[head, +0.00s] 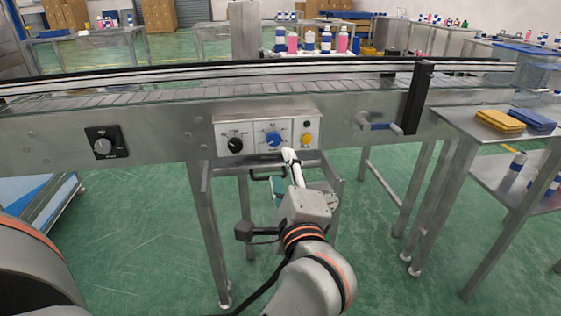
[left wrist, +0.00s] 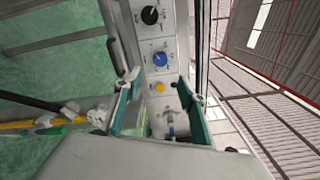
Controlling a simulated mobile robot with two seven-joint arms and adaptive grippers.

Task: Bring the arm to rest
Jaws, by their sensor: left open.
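My left gripper (head: 276,172) is open, in front of and just below the control panel (head: 256,136) on the conveyor's side. Its jaws look empty. In the left wrist view the two green-lined fingers (left wrist: 158,88) stand apart, with the panel (left wrist: 168,32) seen beyond and between them. The panel carries a black knob (head: 235,145), a blue knob (head: 273,139) and a yellow button (head: 307,138). The yellow button (left wrist: 159,87) shows between the fingers in the left wrist view; I cannot tell whether anything touches it. My right gripper is not in view.
The steel conveyor (head: 160,140) crosses the whole view ahead. A crank handle (head: 380,126) juts out right of the panel. A steel side table (head: 470,122) at the right holds yellow (head: 500,121) and blue (head: 531,118) stacks. Open green floor (head: 140,235) lies below the conveyor.

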